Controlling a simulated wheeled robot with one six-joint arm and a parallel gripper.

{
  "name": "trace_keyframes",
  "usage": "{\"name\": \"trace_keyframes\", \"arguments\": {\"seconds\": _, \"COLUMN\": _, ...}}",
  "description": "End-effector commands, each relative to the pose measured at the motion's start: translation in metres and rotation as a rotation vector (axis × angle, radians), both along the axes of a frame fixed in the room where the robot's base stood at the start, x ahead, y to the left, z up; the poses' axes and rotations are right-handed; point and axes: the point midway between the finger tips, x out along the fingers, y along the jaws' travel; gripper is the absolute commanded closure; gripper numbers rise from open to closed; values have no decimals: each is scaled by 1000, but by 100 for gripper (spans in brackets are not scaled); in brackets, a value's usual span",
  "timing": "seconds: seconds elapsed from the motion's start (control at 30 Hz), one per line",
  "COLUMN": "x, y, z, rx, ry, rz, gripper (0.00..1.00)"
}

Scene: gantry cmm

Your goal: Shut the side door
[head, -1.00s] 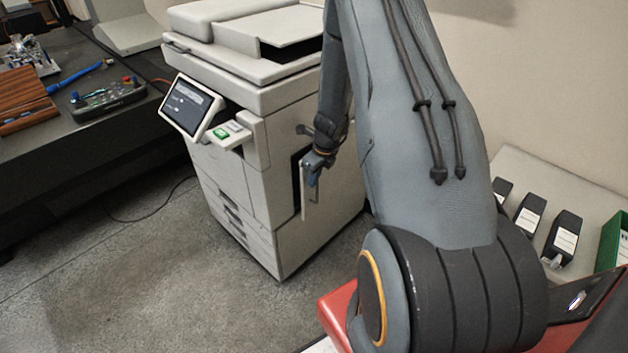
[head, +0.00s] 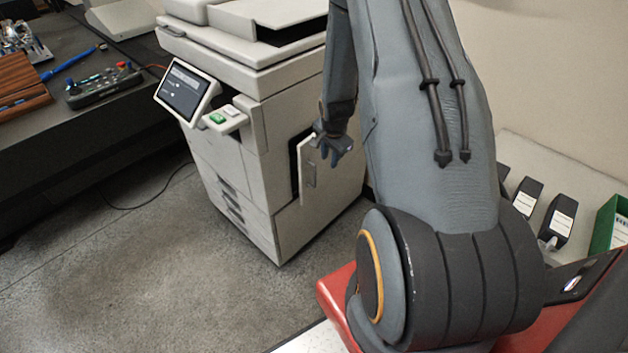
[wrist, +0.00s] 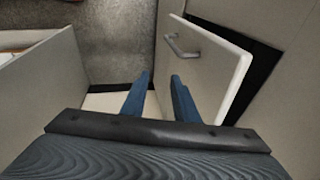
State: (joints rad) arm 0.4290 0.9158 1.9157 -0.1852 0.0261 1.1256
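The side door (head: 309,172) is a pale panel on the printer's right side. It stands ajar, with a dark opening behind it. In the wrist view the door (wrist: 212,72) is at the right, with a grey bar handle (wrist: 185,48) on its outer face and a dark gap along its far side. My gripper (head: 338,150) is just right of the door in the head view, on its handle side. In the wrist view my gripper (wrist: 160,76) has two blue fingers apart with nothing between them. The right finger overlaps the door's face; I cannot tell if it touches.
The printer (head: 270,110) has a tilted screen (head: 186,92) at its front. A dark bench (head: 90,130) with tools stands at the left. A pale surface with black boxes (head: 557,222) and a green bin (head: 608,225) is at the right. The floor before the printer is clear.

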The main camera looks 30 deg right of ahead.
Motion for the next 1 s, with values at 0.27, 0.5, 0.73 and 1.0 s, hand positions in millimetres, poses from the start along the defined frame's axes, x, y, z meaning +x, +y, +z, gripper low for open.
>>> {"name": "trace_keyframes", "arguments": {"seconds": 0.27, "x": 10, "y": 6, "z": -6, "rx": -210, "ry": -3, "rz": 745, "gripper": 73}}
{"name": "trace_keyframes", "arguments": {"seconds": 0.5, "x": 11, "y": 26, "z": -10, "rx": -329, "ry": -21, "rz": 1268, "gripper": 73}}
{"name": "trace_keyframes", "arguments": {"seconds": 0.73, "x": 6, "y": 31, "z": -32, "rx": -345, "ry": -55, "rz": 1480, "gripper": 73}}
{"name": "trace_keyframes", "arguments": {"seconds": 1.0, "x": 11, "y": 33, "z": -53, "rx": -339, "ry": -64, "rz": 1505, "gripper": 73}}
